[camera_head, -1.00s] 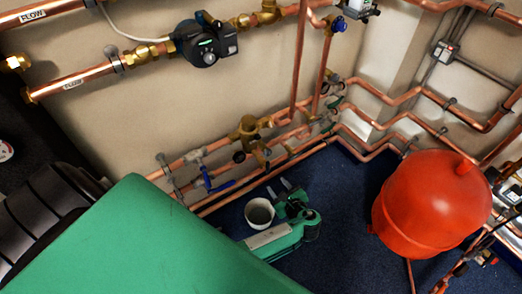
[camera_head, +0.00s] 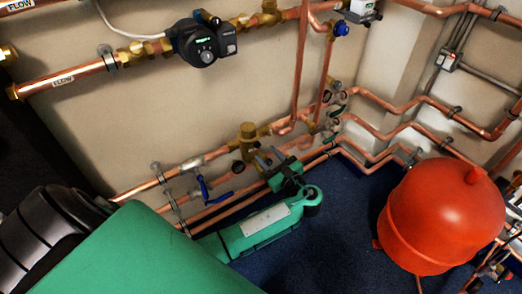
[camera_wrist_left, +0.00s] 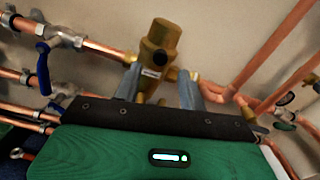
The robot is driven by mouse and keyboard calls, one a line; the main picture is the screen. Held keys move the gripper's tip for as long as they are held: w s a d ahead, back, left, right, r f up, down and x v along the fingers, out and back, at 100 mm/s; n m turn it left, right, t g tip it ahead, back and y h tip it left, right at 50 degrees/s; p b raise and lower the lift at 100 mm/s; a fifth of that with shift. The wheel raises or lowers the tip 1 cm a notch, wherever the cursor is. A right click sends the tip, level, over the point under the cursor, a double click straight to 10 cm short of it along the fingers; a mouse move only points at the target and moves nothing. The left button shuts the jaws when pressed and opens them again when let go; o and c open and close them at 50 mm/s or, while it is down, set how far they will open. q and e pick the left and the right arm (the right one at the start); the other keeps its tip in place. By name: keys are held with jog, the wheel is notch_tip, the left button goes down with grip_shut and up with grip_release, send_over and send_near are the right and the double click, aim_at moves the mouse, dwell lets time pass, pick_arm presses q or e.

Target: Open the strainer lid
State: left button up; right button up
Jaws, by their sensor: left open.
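The brass strainer (camera_head: 248,138) sits on the copper pipe low on the wall, and its upright body also shows in the wrist view (camera_wrist_left: 163,42). My left gripper (camera_head: 268,157) comes up from below and right, just in front of the strainer. In the wrist view its two grey fingers (camera_wrist_left: 158,82) stand apart, with the strainer's lower body between or just beyond them. Contact is not clear. My right gripper does not show.
A blue-handled valve (camera_head: 206,190) is left of the strainer on the same pipe. Copper pipes (camera_head: 300,70) run close on the right. A black pump (camera_head: 203,42) is above. A red tank (camera_head: 440,220) stands at right; blue floor lies between.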

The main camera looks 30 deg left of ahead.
aim_at(259, 147)
pick_arm(q)
jog(key=shift+x, duration=2.2)
jog(key=shift+c, duration=0.2)
grip_shut()
